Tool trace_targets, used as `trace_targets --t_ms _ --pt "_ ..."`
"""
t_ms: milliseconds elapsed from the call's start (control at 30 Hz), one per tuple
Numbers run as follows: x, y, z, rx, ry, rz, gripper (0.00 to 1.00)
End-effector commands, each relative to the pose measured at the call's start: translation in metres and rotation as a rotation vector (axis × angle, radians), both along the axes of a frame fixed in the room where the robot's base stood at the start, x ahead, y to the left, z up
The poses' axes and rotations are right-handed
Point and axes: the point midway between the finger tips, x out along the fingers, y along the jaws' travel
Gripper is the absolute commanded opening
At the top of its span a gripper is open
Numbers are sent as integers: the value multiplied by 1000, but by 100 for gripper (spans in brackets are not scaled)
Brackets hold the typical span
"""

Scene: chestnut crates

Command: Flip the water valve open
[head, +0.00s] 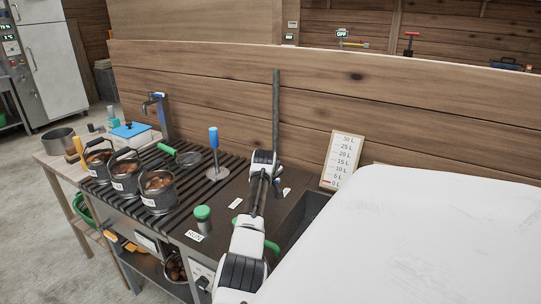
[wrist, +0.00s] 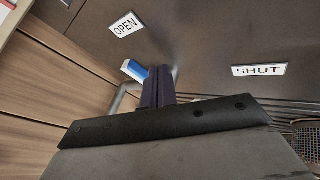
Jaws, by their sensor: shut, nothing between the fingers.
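The water valve's blue lever end (wrist: 135,70) shows in the wrist view, just left of my fingertips, with a grey metal pipe (wrist: 122,101) below it. My gripper (wrist: 158,84) is shut and empty, its dark fingers close beside the blue end; I cannot tell if they touch. The OPEN label (wrist: 126,24) is above and left of the lever, and the SHUT label (wrist: 259,70) is to the right. The rest of the valve is hidden behind my fingers. In the head view my arm covers most of the valve area.
A slatted rack holds several dark pots of chestnuts (head: 158,193) at left. A litre gauge board (head: 342,160) leans by the wooden wall. A large white surface (head: 420,240) fills the right.

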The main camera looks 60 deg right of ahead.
Motion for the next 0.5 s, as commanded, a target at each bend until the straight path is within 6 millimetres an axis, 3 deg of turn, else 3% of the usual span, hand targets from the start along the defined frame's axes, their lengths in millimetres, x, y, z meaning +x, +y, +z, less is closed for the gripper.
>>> trace_targets --t_ms 100,500 --pt "6 7 2 1 0 1 0" --pt "-14 30 40 1 -1 3 0"
